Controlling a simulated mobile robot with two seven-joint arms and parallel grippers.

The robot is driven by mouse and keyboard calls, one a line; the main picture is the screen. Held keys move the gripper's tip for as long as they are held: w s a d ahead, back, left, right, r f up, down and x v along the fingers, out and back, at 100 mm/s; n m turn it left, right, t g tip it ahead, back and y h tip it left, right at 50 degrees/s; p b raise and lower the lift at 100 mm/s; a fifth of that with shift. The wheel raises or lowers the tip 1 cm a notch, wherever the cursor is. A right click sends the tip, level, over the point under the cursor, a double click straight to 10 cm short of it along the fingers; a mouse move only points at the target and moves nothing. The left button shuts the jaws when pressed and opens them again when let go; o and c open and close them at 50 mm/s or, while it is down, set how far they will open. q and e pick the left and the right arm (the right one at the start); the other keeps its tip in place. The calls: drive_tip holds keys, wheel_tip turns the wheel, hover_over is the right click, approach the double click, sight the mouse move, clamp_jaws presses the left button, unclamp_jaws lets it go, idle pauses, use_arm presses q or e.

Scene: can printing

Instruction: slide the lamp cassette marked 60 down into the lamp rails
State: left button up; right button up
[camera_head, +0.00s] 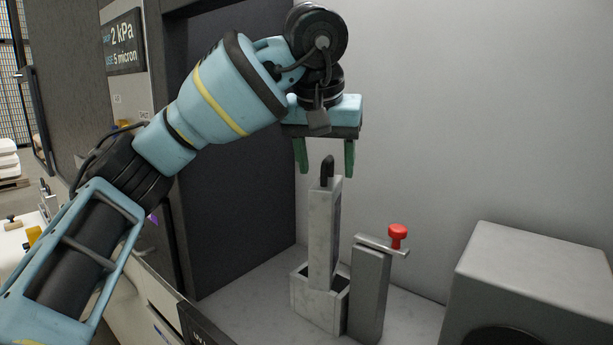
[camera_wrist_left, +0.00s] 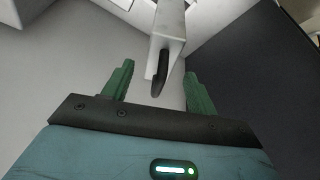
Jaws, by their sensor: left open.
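The lamp cassette (camera_head: 324,230) is a tall pale slab with a black hook-shaped handle (camera_head: 327,170) on top. It stands upright with its lower end inside a pale open-topped box (camera_head: 318,307), which looks like the lamp rails. No number 60 can be read on it. My left gripper (camera_head: 326,168) is open above the cassette, its green fingers on either side of the handle and apart from it. In the left wrist view the handle (camera_wrist_left: 159,78) lies between the two open fingers, with the cassette (camera_wrist_left: 167,30) beyond. My right gripper is not in view.
A grey post (camera_head: 368,292) with a red knob (camera_head: 397,232) on its top bar stands right beside the box. A grey housing (camera_head: 535,275) fills the right. A dark panel (camera_head: 235,150) stands at the left, and a pale wall is behind.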

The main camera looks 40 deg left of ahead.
use_arm(q)
drive_tip(key=s+d, duration=0.4)
drive_tip(key=s, duration=0.7)
drive_tip(key=shift+s+r, duration=0.4)
